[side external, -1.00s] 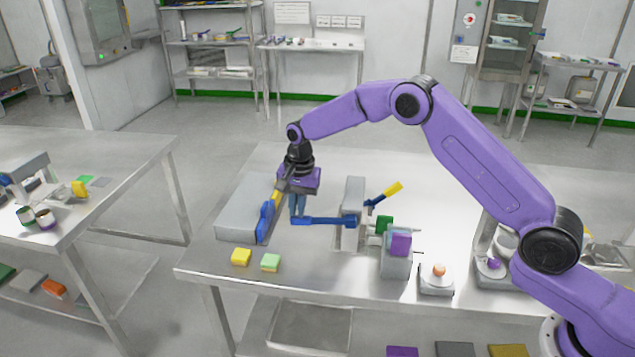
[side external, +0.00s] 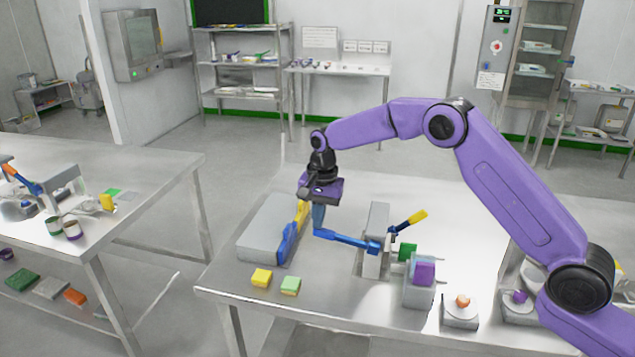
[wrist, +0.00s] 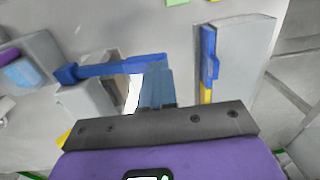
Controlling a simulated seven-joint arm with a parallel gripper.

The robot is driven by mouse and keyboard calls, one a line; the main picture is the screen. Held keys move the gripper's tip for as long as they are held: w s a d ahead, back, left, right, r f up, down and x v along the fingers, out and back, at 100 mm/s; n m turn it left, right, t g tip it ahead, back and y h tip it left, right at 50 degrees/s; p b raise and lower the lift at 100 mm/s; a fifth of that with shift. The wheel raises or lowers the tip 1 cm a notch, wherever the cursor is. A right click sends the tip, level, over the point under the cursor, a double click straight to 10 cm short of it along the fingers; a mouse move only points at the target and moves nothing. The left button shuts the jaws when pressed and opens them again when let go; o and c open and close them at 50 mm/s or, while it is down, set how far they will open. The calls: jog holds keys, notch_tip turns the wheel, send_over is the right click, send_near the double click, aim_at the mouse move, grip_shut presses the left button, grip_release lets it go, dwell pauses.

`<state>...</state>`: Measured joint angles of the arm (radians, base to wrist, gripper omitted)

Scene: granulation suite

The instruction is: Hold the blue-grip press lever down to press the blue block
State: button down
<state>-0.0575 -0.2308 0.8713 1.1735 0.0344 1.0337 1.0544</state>
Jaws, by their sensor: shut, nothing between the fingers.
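The blue-grip press lever (side external: 345,238) reaches left from the grey press (side external: 376,225), its free end slightly raised. It also shows in the wrist view (wrist: 120,66). My gripper (side external: 318,227) points down with its fingers shut and empty. The fingertips are at the lever's free end; the wrist view (wrist: 157,68) shows them overlapping it, and I cannot tell whether they touch. I cannot make out a blue block; the inside of the press is hidden in the side view.
A second lever with a yellow grip (side external: 412,218) rises behind the press. A grey box (side external: 262,232) with a blue-and-yellow bar (side external: 289,242) stands left. Yellow (side external: 261,278) and green (side external: 290,286) blocks lie in front. A grey fixture (side external: 418,292) holds a purple block (side external: 424,274).

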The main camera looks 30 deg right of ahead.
notch_tip(320, 180, up, 10)
jog(key=shift+w+a, duration=0.35)
jog(key=shift+w, duration=0.1)
jog(key=s+a+r+n, duration=0.15)
jog(key=s+n, duration=0.35)
jog(key=s, duration=0.6)
jog(key=s+r+n, duration=0.2)
jog(key=s+n, duration=0.4)
jog(key=s, duration=0.5)
jog(key=s+d+f+n, duration=0.2)
jog(key=s+d+n, duration=0.3)
jog(key=s, duration=0.7)
jog(key=s+d+f+n, duration=0.3)
jog(key=s+d+n, duration=0.2)
jog(key=s, duration=0.7)
jog(key=shift+d+f+n, duration=0.25)
jog(key=shift+d+n, duration=0.05)
jog(key=shift+d, duration=0.95)
